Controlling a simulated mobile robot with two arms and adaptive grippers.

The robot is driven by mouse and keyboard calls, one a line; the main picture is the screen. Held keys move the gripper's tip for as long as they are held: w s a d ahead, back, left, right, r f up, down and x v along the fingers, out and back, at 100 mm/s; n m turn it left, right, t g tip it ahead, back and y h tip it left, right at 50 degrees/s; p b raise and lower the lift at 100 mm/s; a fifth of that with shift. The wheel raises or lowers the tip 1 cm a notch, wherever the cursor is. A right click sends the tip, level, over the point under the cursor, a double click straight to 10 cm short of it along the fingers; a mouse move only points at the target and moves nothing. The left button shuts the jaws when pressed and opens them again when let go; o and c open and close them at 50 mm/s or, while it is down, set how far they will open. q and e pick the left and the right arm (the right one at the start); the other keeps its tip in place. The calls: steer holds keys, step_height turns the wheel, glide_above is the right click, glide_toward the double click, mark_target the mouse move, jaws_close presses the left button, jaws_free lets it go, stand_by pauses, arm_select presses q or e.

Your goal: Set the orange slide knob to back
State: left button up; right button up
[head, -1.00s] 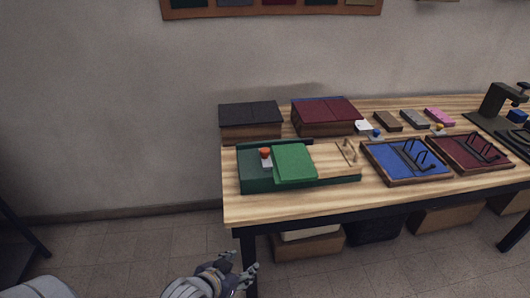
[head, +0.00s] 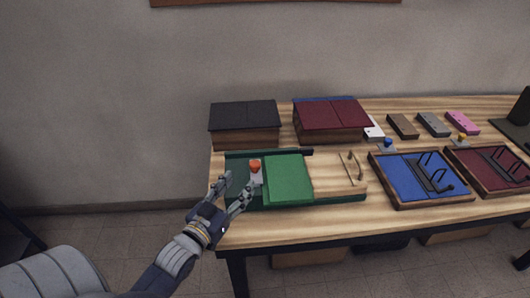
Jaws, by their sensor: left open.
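The orange slide knob (head: 255,165) stands on a light grey base on the dark green board (head: 320,199), just left of a green velvet block (head: 288,179). The board lies near the left front of the wooden table. My left gripper (head: 234,188) is open at the table's left front, its fingers pointing up toward the knob. Its right finger looks close to the knob's base; whether they touch I cannot tell. My right gripper is out of view.
A black-covered box (head: 245,124) and a maroon-covered box (head: 331,121) stand behind the board. A blue tray (head: 377,181) and a maroon tray (head: 465,178) with wire racks lie to the right. Small blocks (head: 403,126) sit behind them.

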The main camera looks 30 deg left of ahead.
mark_target(251, 167)
arm_select(q)
steer(key=shift+w+r, duration=0.1)
steer(key=shift+w, duration=0.05)
steer(key=w, duration=0.3)
steer(key=shift+w+r+p, duration=0.25)
steer(key=shift+w+p, duration=0.1)
steer(key=w, duration=0.3)
steer(key=shift+a, duration=0.1)
steer(key=shift+w+f+p, duration=0.1)
steer(key=shift+w+p, duration=0.2)
steer(key=shift+w, duration=0.95)
steer(key=shift+w+a, duration=0.1)
steer(key=shift+w, duration=0.1)
steer(key=shift+w+f, duration=0.1)
steer(key=shift+c, duration=0.4)
steer(key=c, duration=0.4)
jaws_close()
steer(key=shift+a, duration=0.15)
steer(key=s+a+p, duration=0.1)
steer(key=s+a, duration=0.1)
steer(key=a, duration=0.1)
steer(key=shift+s, duration=0.2)
steer(key=shift+a+f, duration=0.15)
steer(key=shift+a, duration=0.05)
steer(key=shift+d, duration=0.15)
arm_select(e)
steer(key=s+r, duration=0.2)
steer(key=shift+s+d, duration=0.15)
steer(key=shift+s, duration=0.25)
